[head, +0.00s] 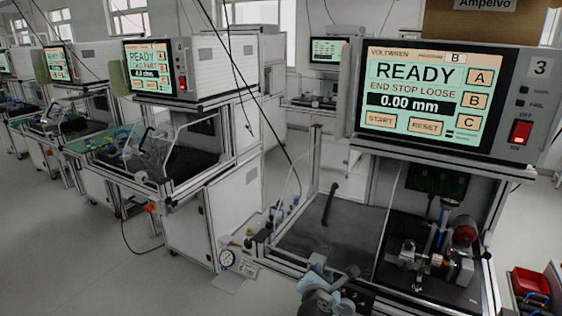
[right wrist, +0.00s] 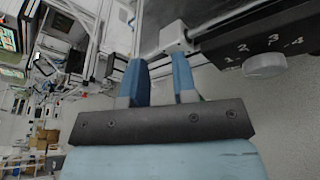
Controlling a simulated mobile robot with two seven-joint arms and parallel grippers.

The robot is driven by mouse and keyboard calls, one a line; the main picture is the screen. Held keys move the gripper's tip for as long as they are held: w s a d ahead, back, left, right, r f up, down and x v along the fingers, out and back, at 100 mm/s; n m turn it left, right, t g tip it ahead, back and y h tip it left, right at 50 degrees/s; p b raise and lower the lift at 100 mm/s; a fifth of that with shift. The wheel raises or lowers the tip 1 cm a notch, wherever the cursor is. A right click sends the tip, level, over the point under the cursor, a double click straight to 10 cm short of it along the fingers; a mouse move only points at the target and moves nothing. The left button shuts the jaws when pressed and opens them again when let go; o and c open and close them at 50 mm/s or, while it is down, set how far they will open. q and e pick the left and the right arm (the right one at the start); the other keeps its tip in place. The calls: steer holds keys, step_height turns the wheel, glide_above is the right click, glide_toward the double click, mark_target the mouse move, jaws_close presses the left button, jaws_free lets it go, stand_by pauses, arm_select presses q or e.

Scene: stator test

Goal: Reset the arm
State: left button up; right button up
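The test station on the right has a screen (head: 415,95) that reads READY, END STOP LOOSE and 0.00 mm, with START and RESET buttons on it. A metal fixture (head: 440,262) with a red part sits inside the station at right. My right gripper (head: 318,275) is at the station's front edge, left of the fixture. In the right wrist view its two blue fingers (right wrist: 159,70) are apart, with nothing visibly held. A pale block (right wrist: 173,38) on a rail lies just beyond the fingertips; contact cannot be told. My left gripper is out of view.
A dark panel with a knob (right wrist: 265,66) and numbers 1 to 4 is right of the fingers. The red power switch (head: 521,132) is beside the screen. Red bins (head: 530,285) are at far right. More stations line the left.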

steer(key=s+d+f+m+g+y+p, duration=0.1)
steer(key=s+f+m+g+y, duration=0.15)
steer(key=s+f+m, duration=0.45)
steer(key=s+d+f+m+g+y+p, duration=0.1)
steer(key=s+f+m+y+p, duration=0.2)
steer(key=s, duration=0.8)
steer(key=s+d+m+y+p, duration=0.1)
steer(key=s+d+m, duration=0.3)
steer(key=s+m, duration=0.9)
steer(key=s, duration=0.3)
steer(key=shift+s+d+f+y, duration=0.15)
steer(key=shift+s+f+y, duration=0.15)
steer(key=shift+f+y, duration=0.05)
